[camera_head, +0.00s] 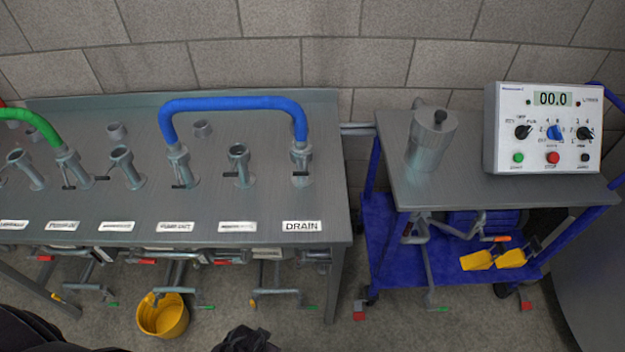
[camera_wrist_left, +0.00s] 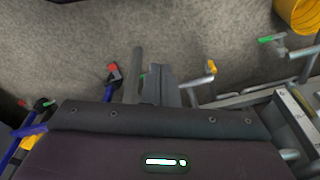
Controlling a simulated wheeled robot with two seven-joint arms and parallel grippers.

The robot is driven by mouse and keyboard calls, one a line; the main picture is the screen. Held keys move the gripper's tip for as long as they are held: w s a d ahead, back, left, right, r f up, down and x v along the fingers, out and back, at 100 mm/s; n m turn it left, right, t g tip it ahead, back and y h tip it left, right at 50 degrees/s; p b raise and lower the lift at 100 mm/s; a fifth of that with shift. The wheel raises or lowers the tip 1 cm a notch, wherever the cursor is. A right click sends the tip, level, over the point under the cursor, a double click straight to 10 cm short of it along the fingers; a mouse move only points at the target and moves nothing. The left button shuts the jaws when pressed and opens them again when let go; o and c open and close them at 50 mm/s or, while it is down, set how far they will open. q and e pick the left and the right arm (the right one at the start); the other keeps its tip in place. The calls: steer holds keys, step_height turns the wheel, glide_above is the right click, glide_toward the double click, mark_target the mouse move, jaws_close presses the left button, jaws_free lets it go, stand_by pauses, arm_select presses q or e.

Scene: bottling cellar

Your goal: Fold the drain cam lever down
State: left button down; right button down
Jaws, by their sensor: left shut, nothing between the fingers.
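The drain fitting (camera_head: 301,160) stands at the right end of the grey bench, behind the white DRAIN label (camera_head: 302,226). The blue hose (camera_head: 232,103) arches from a fitting further left and comes down onto it. A small dark drain cam lever (camera_head: 300,173) shows low on the fitting; it is too small to tell its exact angle. My left gripper (camera_wrist_left: 160,86) is shut and empty in the left wrist view, with floor beyond it. In the head view only a dark part of mine shows at the bottom edge, well below the lever. My right gripper is not in view.
More fittings with dark levers line the bench (camera_head: 110,215). Pipes and valves with coloured handles run below its front edge. A yellow bucket (camera_head: 163,318) stands on the floor. To the right, a blue cart (camera_head: 380,240) carries a metal canister (camera_head: 432,140) and a control box (camera_head: 545,130).

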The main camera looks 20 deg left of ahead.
arm_select(q)
steer(key=w+d+r+t+b, duration=0.1)
steer(key=w+r, duration=0.3)
steer(key=r, duration=0.4)
steer(key=w+d+r+t, duration=0.1)
steer(key=w+r, duration=0.3)
steer(key=r, duration=0.5)
step_height(320, 180, up, 24)
steer(key=n+t+y+p, duration=0.2)
steer(key=n+t+y, duration=0.4)
steer(key=t, duration=0.9)
glide_above(301, 167)
steer(key=s, duration=0.7)
steer(key=h, duration=0.1)
steer(key=shift+n, duration=0.3)
steer(key=f, duration=0.1)
steer(key=w+f, duration=0.1)
steer(key=d+f, duration=0.1)
steer(key=f, duration=0.1)
steer(key=shift+w, duration=0.4)
